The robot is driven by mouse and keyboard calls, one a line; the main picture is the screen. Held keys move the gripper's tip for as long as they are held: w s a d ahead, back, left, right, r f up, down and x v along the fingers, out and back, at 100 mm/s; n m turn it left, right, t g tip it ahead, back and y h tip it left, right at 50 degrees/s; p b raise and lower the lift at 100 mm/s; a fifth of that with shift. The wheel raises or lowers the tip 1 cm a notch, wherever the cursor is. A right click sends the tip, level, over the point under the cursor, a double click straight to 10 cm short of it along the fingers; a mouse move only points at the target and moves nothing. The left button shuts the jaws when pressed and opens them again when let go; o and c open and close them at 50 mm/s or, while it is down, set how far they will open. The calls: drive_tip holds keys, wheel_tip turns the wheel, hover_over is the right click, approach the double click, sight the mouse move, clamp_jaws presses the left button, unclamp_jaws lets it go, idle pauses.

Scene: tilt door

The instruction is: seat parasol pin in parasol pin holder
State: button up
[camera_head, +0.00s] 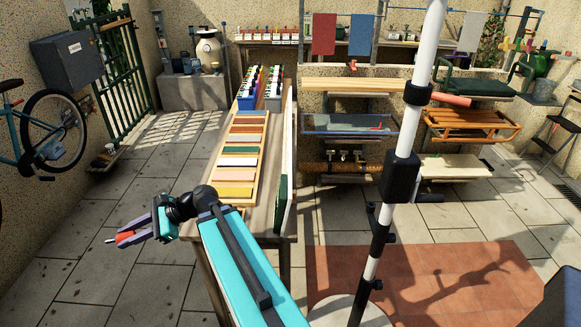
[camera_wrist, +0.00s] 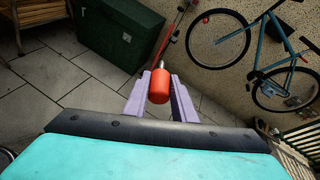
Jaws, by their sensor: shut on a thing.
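My gripper (camera_head: 132,232) is shut on an orange-red pin (camera_head: 125,237) with a thin metal tip pointing left in the head view. In the wrist view the pin's rounded red end (camera_wrist: 159,87) sits between the two lilac fingers of my gripper (camera_wrist: 160,95). A white parasol pole (camera_head: 383,225) stands at right in the head view, with black fittings on it. A larger black block (camera_head: 401,178) is on the pole, far to the right of my gripper. I cannot tell which fitting is the pin holder, and no hole shows clearly.
A wooden bench (camera_head: 258,218) with a rack of coloured tiles (camera_head: 240,155) lies between my gripper and the pole. A dark green box (camera_wrist: 120,33) shows in the wrist view. Paving around my gripper is clear.

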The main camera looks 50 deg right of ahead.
drive_tip(key=shift+a, duration=0.15)
drive_tip(key=shift+w+d+f, duration=0.25)
drive_tip(key=shift+d+f, duration=0.05)
drive_tip(key=shift+f, duration=0.05)
drive_tip(key=w+d+f+n+g+h+b, duration=0.1)
drive_tip(key=w+d+g+h+b, duration=0.2)
drive_tip(key=d, duration=2)
drive_tip(key=s+d+r+g+h, duration=0.1)
drive_tip(key=s+d+r+h, duration=0.3)
drive_tip(key=d, duration=0.5)
drive_tip(key=s+d+r+m+g+h, duration=0.1)
drive_tip(key=s+d+r, duration=0.4)
drive_tip(key=s+d, duration=0.3)
drive_tip(key=s+d+r+g+h, duration=0.25)
drive_tip(key=s+d+r, duration=0.2)
drive_tip(key=d, duration=0.55)
drive_tip(key=s+d+f+m+g+h+p, duration=0.1)
drive_tip(key=s+d+f+p, duration=0.2)
drive_tip(key=s, duration=0.6)
drive_tip(key=s+d+f+m+g+h+p, duration=0.1)
drive_tip(key=s+d+p, duration=0.4)
drive_tip(key=s, duration=0.5)
drive_tip(key=s+d+f+m+g+h+p, duration=0.1)
drive_tip(key=s+d+f+p, duration=0.3)
drive_tip(key=s, duration=0.6)
drive_tip(key=d+f+h, duration=0.1)
drive_tip(key=d, duration=0.1)
drive_tip(key=shift+s+d+f+g+p, duration=0.25)
drive_tip(key=shift+d+f+g+p, duration=0.05)
drive_tip(key=shift+d+g, duration=0.05)
